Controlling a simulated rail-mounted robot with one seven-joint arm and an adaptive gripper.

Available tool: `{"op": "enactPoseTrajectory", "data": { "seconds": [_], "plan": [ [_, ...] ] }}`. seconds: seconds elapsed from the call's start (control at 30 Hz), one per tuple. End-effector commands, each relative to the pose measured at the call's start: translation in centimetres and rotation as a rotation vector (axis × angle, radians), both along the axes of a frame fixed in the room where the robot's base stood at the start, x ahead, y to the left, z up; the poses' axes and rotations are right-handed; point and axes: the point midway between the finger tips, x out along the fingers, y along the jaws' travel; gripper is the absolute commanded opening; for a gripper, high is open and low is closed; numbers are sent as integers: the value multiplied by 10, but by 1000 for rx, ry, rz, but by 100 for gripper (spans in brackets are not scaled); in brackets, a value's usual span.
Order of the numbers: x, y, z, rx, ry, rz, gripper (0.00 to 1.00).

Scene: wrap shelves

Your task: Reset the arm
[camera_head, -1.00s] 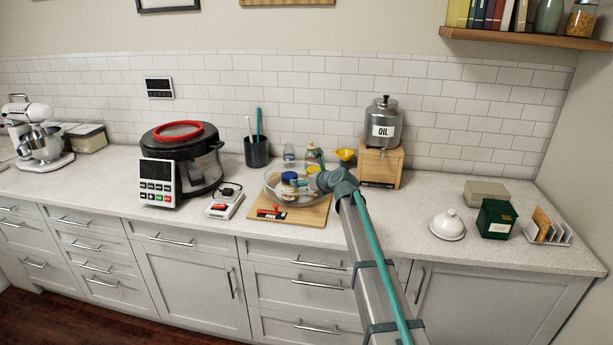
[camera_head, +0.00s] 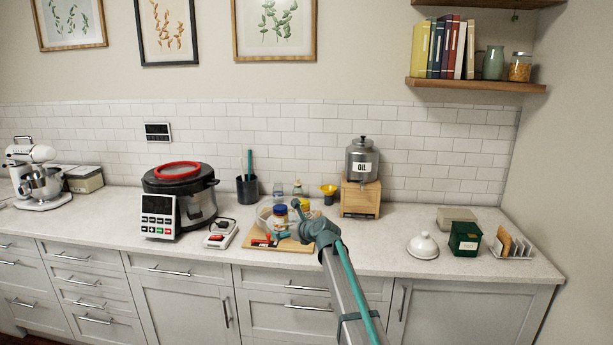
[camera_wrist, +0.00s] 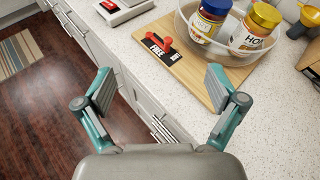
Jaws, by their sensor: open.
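My gripper (camera_wrist: 158,92) is open and empty in the wrist view, its two teal fingers spread wide over the counter's front edge and the floor. In the head view my gripper (camera_head: 287,220) reaches over the front of the counter, near the wooden board; its fingertips are small there. The board (camera_wrist: 203,82) lies ahead of the fingers in the wrist view. It carries a clear bowl (camera_wrist: 229,50) holding a blue-lidded jar (camera_wrist: 205,20) and a yellow-lidded jar (camera_wrist: 254,28). A black card with a red item (camera_wrist: 160,46) lies on the board's left part.
A pressure cooker (camera_head: 186,192), a red-and-white device (camera_head: 221,234) and a utensil cup (camera_head: 247,190) stand left of the board. An oil dispenser (camera_head: 362,162) on a wooden stand is behind right. A white domed dish (camera_head: 422,245) and green box (camera_head: 464,239) stand right. The counter between is clear.

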Motion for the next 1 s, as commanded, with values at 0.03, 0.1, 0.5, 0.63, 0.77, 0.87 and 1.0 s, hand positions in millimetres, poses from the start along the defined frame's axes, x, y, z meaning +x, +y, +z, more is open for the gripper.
{"op": "enactPoseTrajectory", "data": {
  "seconds": [0.03,0.1,0.5,0.63,0.77,0.87,1.0],
  "plan": [
    [0,0,-2,-38,-19,20,94],
    [-2,0,-5,-98,-50,55,94],
    [-61,-15,-78,-662,-267,417,94],
    [-108,-36,-155,-910,-313,650,94],
    [-157,-59,-227,-1083,-335,879,94],
    [-199,-78,-279,-1177,-341,1060,94],
    [-265,-106,-345,-1258,-345,1313,94]
  ]
}}
